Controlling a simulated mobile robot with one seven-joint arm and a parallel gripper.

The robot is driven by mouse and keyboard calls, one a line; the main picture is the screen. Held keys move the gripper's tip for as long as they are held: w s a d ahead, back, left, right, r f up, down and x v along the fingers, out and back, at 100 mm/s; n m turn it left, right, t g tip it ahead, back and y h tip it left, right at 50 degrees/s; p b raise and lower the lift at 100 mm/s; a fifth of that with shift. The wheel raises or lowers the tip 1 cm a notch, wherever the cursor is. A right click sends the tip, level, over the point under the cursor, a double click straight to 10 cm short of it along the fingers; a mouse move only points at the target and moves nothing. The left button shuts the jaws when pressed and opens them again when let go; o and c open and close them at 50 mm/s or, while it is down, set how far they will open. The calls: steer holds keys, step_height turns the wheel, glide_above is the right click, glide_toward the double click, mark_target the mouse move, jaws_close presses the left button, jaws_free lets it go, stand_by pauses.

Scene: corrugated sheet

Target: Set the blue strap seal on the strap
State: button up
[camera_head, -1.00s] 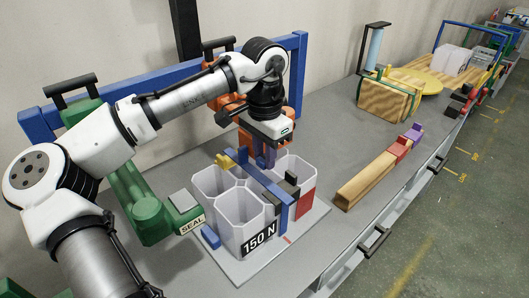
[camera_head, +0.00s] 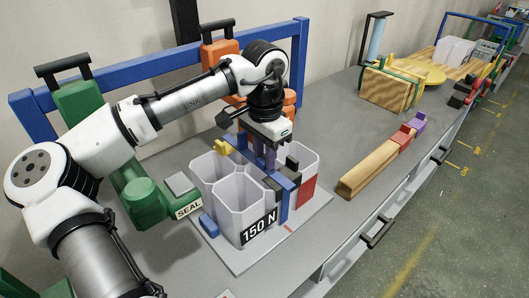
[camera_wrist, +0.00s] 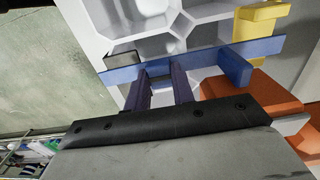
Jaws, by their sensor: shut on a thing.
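The blue strap (camera_head: 285,203) runs across the top of a bundle of translucent hexagonal cups (camera_head: 237,200) and down its front. In the wrist view the strap (camera_wrist: 215,56) crosses the picture, close beyond my fingertips. My gripper (camera_head: 266,164) points down over the bundle, right above the strap. In the wrist view my gripper (camera_wrist: 160,76) is shut on the blue strap seal (camera_wrist: 160,72), a small blue piece between the two purple-blue fingers. The seal is mostly hidden, and I cannot tell whether it touches the strap.
A yellow block (camera_head: 223,147) and dark blocks (camera_head: 292,163) sit by the strap. A green machine marked SEAL (camera_head: 150,205) stands left, an orange one (camera_head: 228,62) behind.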

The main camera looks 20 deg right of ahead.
steer(key=shift+p, duration=0.4)
stand_by(0.4)
steer(key=o, duration=1.4)
steer(key=shift+o, duration=0.2)
steer(key=shift+r, duration=0.1)
steer(key=shift+r+p, duration=3)
steer(key=shift+p, duration=0.25)
steer(key=shift+f, duration=0.1)
